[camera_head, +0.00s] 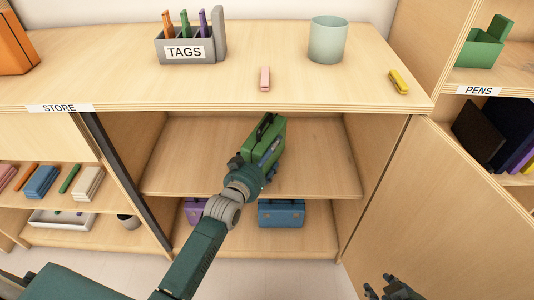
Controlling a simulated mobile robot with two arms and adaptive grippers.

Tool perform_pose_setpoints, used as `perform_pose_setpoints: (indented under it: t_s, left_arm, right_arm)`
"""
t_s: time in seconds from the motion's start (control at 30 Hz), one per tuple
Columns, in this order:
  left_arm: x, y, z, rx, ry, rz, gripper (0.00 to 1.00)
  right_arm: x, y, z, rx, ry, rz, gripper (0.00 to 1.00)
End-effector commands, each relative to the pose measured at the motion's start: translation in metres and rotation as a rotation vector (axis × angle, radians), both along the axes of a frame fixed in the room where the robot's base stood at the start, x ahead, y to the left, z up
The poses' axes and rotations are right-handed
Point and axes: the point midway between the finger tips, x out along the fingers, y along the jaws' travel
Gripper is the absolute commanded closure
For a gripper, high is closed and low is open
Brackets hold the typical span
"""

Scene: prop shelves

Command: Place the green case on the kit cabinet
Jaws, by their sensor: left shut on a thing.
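The green case (268,137) has a dark handle and is held tilted in the upper opening of the middle cabinet. My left gripper (250,168) is shut on its near lower side. The case is in front of or over the middle shelf (320,165); I cannot tell whether it touches it. No label reading "kit" is visible, so I cannot tell by name which cabinet is the kit cabinet. My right gripper (393,288) is at the bottom right edge, partly cut off, with its fingers apart and empty.
A blue case (281,213) and a partly hidden purple case (194,210) stand on the lower shelf. The wooden top (120,80) carries a TAGS holder (188,47), a cup (327,40), a pink stapler (265,78) and a yellow one (399,81). An open door (455,210) stands at right.

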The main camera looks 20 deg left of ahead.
Motion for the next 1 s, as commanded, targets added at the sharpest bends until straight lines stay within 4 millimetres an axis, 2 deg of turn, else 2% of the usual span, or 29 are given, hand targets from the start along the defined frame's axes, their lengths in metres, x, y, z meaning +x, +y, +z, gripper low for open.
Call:
perform_pose_setpoints:
  t_s: [0.27,0.3,0.37,0.77,1.0]
  left_arm:
    - [0.001,0.0,0.002,0.0,-0.007,0.0,0.66]
    - [0.0,0.0,-0.001,0.0,0.0,0.0,0.11]
    - [0.0,0.0,-0.001,0.0,0.001,0.0,0.0]
    - [-0.004,0.001,0.0,0.0,0.001,0.0,0.0]
    - [-0.028,0.004,0.004,0.0,0.002,0.001,0.0]
  right_arm:
    - [0.003,0.001,0.002,0.003,-0.014,0.001,0.65]
    - [0.003,0.001,0.002,0.003,-0.014,0.001,0.65]
    - [0.003,0.001,0.002,0.003,-0.014,0.001,0.65]
    - [0.001,0.001,0.002,0.002,-0.004,0.001,0.65]
    - [-0.041,-0.014,-0.016,-0.037,0.172,-0.014,0.65]
